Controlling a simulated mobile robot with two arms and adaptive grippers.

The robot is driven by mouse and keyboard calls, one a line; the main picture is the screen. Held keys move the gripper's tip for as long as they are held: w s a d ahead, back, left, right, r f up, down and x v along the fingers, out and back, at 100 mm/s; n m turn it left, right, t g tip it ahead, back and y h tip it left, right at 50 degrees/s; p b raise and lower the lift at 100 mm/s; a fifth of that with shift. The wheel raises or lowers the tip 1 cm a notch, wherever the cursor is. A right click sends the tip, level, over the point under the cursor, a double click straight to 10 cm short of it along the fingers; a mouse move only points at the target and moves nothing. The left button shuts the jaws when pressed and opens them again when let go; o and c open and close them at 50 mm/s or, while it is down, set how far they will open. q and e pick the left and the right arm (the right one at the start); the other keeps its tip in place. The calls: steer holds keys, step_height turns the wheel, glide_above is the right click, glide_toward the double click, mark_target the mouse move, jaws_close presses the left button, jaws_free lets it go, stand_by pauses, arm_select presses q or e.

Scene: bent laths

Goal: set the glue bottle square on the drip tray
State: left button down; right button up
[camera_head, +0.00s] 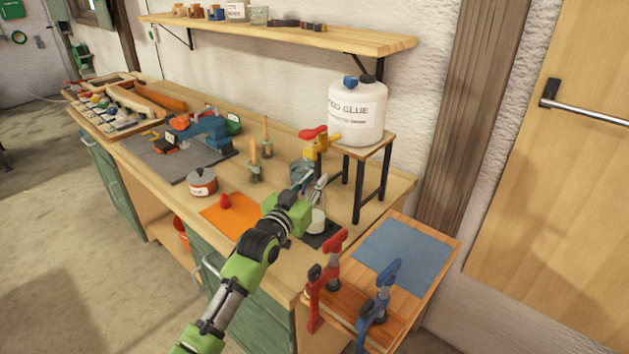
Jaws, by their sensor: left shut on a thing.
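The white glue bottle (318,224) shows in the head view just right of my green left gripper (315,190). The gripper is shut on it, and the hand and fingers hide part of the bottle. The dark drip tray (329,238) lies on the bench under the bottle, partly covered by it. I cannot tell whether the bottle's base touches the tray or how squarely it sits. My right gripper is not in view.
A big white glue canister (357,112) with a yellow tap (325,143) stands on a small stand behind. Red (325,280) and blue (377,305) clamps stand at the front right. An orange mat (231,220) and a labelled pot (202,182) lie left.

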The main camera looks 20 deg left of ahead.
arm_select(q)
steer(key=c, duration=1.8)
jaws_free()
steer(key=shift+c, duration=0.2)
steer(key=shift+f, duration=0.15)
steer(key=shift+s, duration=0.1)
